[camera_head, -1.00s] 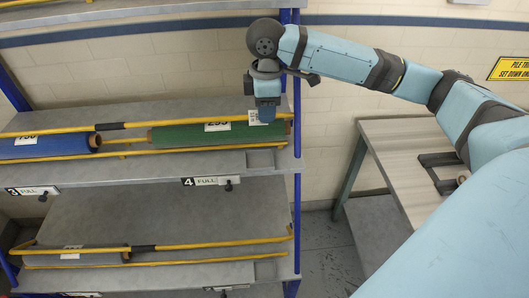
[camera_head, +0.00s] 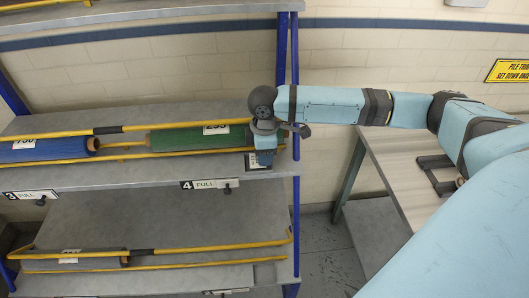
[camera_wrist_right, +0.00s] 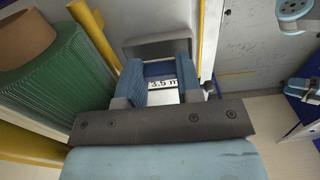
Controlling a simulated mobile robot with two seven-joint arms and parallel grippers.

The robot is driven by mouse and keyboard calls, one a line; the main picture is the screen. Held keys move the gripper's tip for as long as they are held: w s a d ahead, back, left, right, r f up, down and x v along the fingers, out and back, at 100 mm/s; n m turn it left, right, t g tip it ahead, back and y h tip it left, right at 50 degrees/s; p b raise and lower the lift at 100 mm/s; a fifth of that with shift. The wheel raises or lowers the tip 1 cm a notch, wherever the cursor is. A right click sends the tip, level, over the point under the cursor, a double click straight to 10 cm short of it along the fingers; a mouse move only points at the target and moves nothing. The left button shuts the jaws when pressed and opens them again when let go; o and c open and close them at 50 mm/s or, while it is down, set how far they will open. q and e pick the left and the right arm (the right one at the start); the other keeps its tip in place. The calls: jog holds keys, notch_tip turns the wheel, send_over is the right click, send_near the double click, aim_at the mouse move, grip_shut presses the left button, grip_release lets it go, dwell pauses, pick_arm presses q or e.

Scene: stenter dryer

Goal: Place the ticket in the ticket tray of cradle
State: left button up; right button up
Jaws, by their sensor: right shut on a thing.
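The white ticket (camera_head: 250,161) is in my right gripper (camera_head: 262,162), at the right end of the upper shelf. The small grey ticket tray (camera_wrist_right: 146,46) lies just beyond and below the fingertips. Whether the ticket touches the tray floor cannot be told. The tray belongs to the cradle with the green roll (camera_head: 190,139), beside the label "4 FULL" (camera_head: 209,185). In the head view the gripper hides most of the tray. My left gripper is not in view.
Yellow rails (camera_head: 180,124) run along the green roll, close beside the gripper. A blue post (camera_head: 296,200) stands just right of it. A blue roll (camera_head: 45,148) lies to the left. A table (camera_head: 400,175) stands at the right.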

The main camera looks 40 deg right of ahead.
jog(key=shift+s+f+p, duration=0.1)
jog(key=shift+f+p, duration=0.3)
jog(key=shift+f, duration=0.15)
jog(key=o, duration=0.7)
jog(key=shift+f, duration=0.15)
jog(key=shift+c, duration=0.2)
jog(key=shift+a, duration=0.1)
jog(key=shift+r+b, duration=0.25)
jog(key=shift+b, duration=0.2)
notch_tip(320, 180, up, 13)
